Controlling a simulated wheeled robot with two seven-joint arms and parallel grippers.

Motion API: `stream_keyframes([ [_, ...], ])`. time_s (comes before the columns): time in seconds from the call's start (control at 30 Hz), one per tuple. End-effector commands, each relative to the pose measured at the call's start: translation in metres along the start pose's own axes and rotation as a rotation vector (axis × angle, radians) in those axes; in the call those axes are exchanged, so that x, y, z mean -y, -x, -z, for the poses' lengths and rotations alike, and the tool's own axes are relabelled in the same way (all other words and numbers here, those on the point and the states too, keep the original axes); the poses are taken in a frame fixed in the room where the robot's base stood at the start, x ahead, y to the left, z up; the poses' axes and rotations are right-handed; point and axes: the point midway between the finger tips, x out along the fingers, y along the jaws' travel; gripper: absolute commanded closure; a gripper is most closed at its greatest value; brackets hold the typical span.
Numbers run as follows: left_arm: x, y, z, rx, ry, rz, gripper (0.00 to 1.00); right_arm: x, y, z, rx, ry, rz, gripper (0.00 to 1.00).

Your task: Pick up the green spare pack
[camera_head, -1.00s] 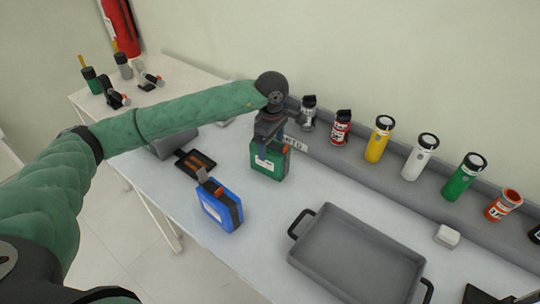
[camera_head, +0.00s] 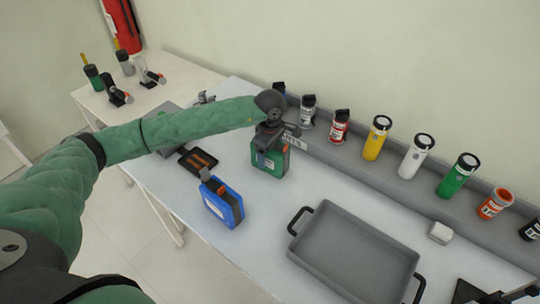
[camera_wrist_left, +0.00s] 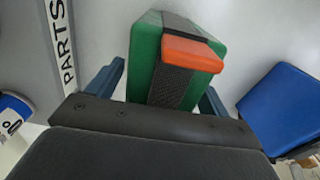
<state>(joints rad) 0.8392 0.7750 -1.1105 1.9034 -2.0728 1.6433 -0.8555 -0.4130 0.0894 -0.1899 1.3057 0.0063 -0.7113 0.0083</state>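The green spare pack (camera_head: 274,167) stands on the table below the wall-side ledge. In the left wrist view the pack (camera_wrist_left: 146,60) shows a dark strap and an orange tab on top. My left gripper (camera_head: 264,155) is lowered over it from above. In the left wrist view my left gripper (camera_wrist_left: 160,95) has one finger on each side of the pack, with a narrow gap showing at the left finger. Contact on the right side is hard to tell.
A blue pack (camera_head: 220,203) stands close to the green one. A grey tray (camera_head: 350,255) with handles lies to the right. Several bottles, including a yellow one (camera_head: 376,140), line the ledge (camera_head: 345,165). A dark tray (camera_head: 198,160) lies at the left.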

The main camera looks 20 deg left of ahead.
Motion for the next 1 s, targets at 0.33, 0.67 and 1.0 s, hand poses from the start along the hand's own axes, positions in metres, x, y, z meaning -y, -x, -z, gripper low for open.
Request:
stream_keyframes([
  [0.33,0.000,0.001,0.000,0.000,0.000,0.000,0.89,-0.001,0.001,0.000,-0.001,0.000,-0.001,0.20],
  [0.67,-0.001,0.005,0.000,0.000,0.000,-0.002,0.93,-0.002,0.001,0.000,0.000,0.000,-0.001,0.20],
  [1.0,0.002,0.047,-0.006,0.001,-0.003,-0.004,0.93,0.000,0.001,-0.001,0.006,0.000,0.000,0.20],
])
